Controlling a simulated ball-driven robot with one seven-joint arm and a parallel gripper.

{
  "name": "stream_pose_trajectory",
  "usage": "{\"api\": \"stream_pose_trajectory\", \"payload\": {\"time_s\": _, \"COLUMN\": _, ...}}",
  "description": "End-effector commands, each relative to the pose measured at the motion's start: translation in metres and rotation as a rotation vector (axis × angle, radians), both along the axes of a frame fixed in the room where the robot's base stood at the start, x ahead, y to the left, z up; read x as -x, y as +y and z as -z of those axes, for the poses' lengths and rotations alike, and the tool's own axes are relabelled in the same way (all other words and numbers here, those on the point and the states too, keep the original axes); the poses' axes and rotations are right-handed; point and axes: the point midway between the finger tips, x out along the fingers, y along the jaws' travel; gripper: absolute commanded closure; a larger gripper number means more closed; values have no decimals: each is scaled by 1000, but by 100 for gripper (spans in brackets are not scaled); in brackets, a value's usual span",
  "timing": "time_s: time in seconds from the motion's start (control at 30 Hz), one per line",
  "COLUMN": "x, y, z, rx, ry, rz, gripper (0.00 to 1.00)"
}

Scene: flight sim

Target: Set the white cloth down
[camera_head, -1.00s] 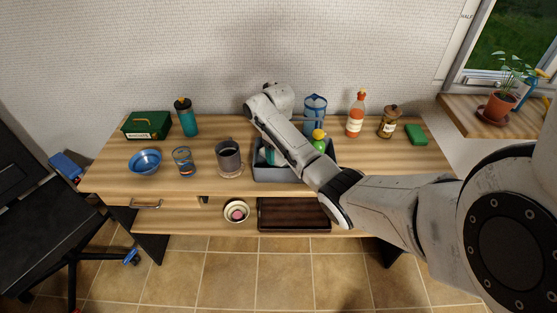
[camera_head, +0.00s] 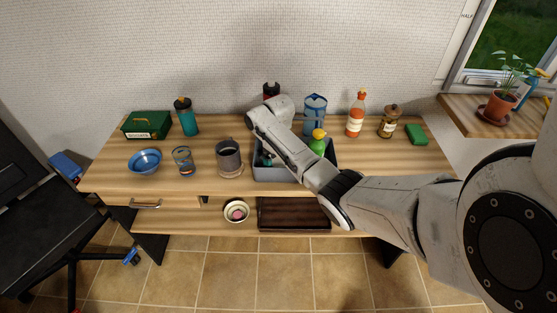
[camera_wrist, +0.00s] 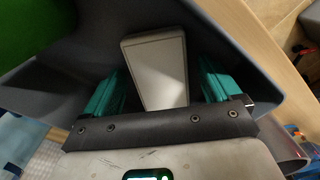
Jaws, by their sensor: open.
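My gripper (camera_wrist: 162,78) is inside the grey bin (camera_wrist: 235,62) in the wrist view, its two teal fingers apart. A pale grey-white block-like thing (camera_wrist: 157,72) with a flat face and straight edges lies between the fingers. I see gaps on both sides of it, and I cannot tell whether it is the white cloth. No clearly cloth-like white thing shows in the head view. There the grey bin (camera_head: 290,175) stands mid-table, and my arm hides much of its inside.
A green bottle with a yellow top (camera_head: 318,142) stands in the bin's right part. The table's front left (camera_head: 115,178) is clear.

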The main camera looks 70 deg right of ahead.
Motion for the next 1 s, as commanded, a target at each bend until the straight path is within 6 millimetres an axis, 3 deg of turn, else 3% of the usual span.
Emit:
{"api": "stream_pose_trajectory", "payload": {"time_s": 0.33, "x": -1, "y": 0, "z": -13, "rx": 1, "ry": -2, "rz": -1, "gripper": 10}}
{"api": "stream_pose_trajectory", "payload": {"time_s": 0.8, "x": -1, "y": 0, "z": -102, "rx": 2, "ry": -2, "rz": -1, "gripper": 10}}
{"api": "stream_pose_trajectory", "payload": {"time_s": 1.0, "x": -1, "y": 0, "z": -120, "rx": 0, "ry": -1, "rz": -1, "gripper": 10}}
